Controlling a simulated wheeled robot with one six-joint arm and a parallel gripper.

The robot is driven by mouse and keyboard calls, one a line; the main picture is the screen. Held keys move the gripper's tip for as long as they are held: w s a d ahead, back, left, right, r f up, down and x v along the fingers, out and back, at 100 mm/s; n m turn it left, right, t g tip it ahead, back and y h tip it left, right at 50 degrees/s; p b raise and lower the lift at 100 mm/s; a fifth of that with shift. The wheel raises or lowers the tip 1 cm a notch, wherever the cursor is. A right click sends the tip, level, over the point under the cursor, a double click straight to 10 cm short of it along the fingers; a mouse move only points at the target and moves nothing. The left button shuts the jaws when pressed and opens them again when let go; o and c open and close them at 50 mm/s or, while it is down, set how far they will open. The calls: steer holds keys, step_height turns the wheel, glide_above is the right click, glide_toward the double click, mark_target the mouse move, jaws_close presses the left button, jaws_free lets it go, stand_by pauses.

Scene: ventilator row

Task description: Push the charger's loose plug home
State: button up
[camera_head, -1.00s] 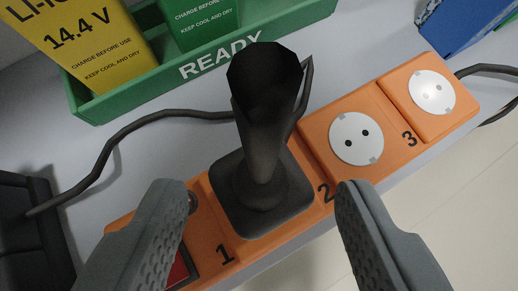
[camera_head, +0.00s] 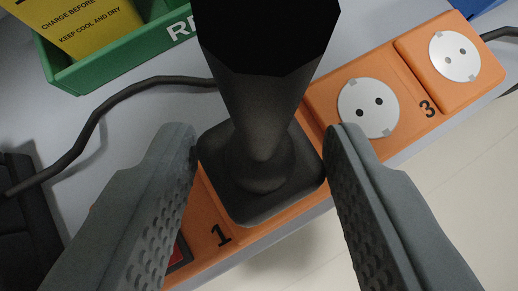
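The black plug (camera_head: 262,110) stands at the first socket of the orange power strip (camera_head: 310,112), its wide grip end toward the camera and its square base low down over the strip. How deep it sits cannot be seen, as its body hides the socket. My gripper (camera_head: 262,150) is open, with one grey finger on each side of the plug's base. The fingertips are close to the base edges; I cannot tell whether they touch. A black cable (camera_head: 130,120) runs from behind the plug to the left, toward a dark device (camera_head: 25,215) at the left edge.
Two white sockets, the nearer (camera_head: 369,107) and the farther (camera_head: 455,56), are empty. A red switch (camera_head: 178,252) is near the left finger. The pale floor lies beyond the table edge.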

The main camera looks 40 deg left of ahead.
steer(key=shift+c, duration=0.7)
steer(key=shift+f, duration=0.45)
steer(key=o, duration=1.5)
